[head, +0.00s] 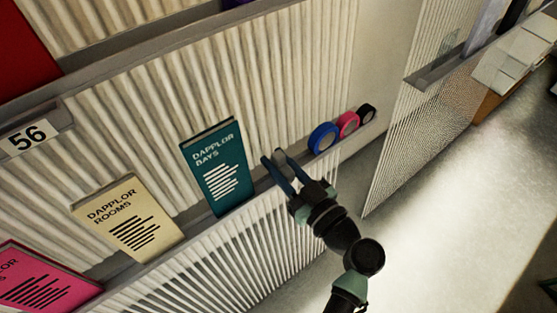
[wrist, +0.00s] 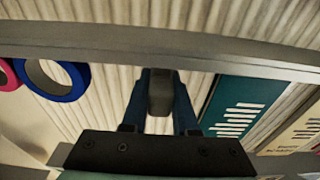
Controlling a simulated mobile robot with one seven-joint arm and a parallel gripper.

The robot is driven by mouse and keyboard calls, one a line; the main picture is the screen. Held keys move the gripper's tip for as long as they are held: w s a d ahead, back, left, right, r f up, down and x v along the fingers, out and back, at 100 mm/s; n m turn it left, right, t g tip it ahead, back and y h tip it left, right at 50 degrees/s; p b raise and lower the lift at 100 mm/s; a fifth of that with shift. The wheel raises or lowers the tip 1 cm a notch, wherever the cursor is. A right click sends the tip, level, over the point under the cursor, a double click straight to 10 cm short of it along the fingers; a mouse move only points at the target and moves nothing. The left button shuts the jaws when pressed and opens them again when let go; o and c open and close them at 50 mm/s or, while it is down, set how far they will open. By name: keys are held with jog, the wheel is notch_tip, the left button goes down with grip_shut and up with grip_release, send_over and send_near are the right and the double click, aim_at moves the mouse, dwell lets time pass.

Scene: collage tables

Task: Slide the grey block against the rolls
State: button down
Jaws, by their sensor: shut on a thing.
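My gripper (head: 279,158) is at the narrow ledge, its two dark blue fingers shut on a small grey block (wrist: 160,92). The block sits between the fingertips; in the head view (head: 281,156) only part of it shows. Three rolls stand on the ledge to the right in the head view: a blue roll (head: 323,138), a pink roll (head: 348,123) and a black roll (head: 367,113). A gap lies between the block and the blue roll. In the wrist view the blue roll (wrist: 56,80) and part of the pink roll (wrist: 8,76) are at the left.
A teal book (head: 219,167) stands on the ledge just left of my gripper. A cream book (head: 129,220) and a pink book (head: 40,280) stand farther left. The ledge has a raised front lip (wrist: 225,68). Ribbed panel rises behind it.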

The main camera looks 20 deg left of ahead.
jog(key=shift+d, duration=0.1)
jog(key=w+b, duration=0.1)
jog(key=w+d+b, duration=0.1)
jog(key=b, duration=0.1)
jog(key=shift+d+f, duration=0.1)
jog(key=shift+f, duration=0.15)
jog(key=shift+w+d+r+b, duration=0.2)
jog(key=shift+w+d+b, duration=0.1)
jog(key=shift+w, duration=0.1)
jog(key=c, duration=0.7)
grip_release()
jog(key=b+v, duration=0.1)
jog(key=v, duration=1.2)
